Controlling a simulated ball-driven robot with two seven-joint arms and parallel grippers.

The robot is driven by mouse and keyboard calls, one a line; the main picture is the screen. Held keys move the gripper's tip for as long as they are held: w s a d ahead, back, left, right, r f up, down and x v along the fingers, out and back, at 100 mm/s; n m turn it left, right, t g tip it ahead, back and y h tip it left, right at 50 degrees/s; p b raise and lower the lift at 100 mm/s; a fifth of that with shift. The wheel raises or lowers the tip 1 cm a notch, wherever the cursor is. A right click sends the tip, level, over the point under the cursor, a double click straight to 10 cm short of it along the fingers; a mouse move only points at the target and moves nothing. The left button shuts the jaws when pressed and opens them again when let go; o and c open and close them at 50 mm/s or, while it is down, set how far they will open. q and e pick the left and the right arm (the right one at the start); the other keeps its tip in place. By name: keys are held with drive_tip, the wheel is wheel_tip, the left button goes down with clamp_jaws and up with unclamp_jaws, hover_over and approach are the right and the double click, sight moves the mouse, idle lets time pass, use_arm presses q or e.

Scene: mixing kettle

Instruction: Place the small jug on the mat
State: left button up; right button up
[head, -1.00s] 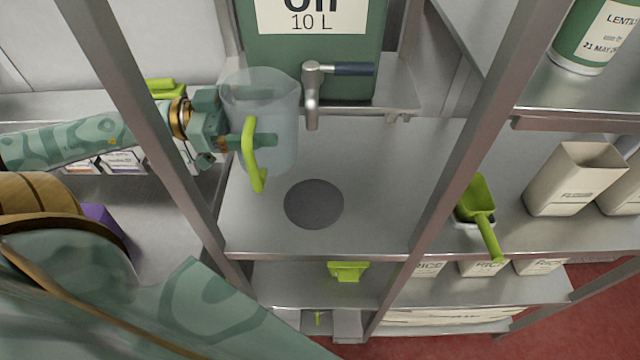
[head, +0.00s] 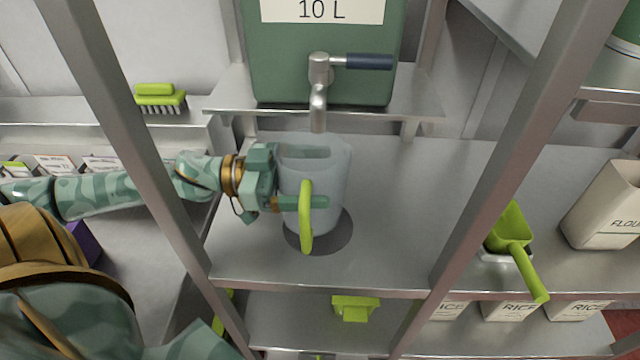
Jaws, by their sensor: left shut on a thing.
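The small jug (head: 326,185) is a clear bluish vessel with a lime-green handle (head: 306,218). My left gripper (head: 298,178) is shut on it, with fingers across its side, and holds it upright. The mat (head: 341,236) is a dark grey disc on the metal shelf. The jug overlaps most of the mat in the head view, and the mat shows at the jug's lower right. I cannot tell whether the jug's base touches the mat. My right gripper is not in view.
A green oil container (head: 325,60) with a tap (head: 319,90) stands on a raised shelf behind the jug. Metal posts (head: 500,150) frame the bay. A green scoop (head: 512,235) lies at the right.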

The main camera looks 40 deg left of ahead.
use_arm(q)
drive_tip(key=shift+w+d+f+b, duration=0.45)
drive_tip(key=shift+d+f, duration=0.1)
drive_tip(key=shift+f, duration=0.15)
drive_tip(key=shift+s+a+r, duration=0.1)
drive_tip(key=shift+f, duration=0.6)
drive_tip(key=o, duration=1.3)
drive_tip(key=shift+o, duration=0.2)
drive_tip(key=shift+r, duration=0.1)
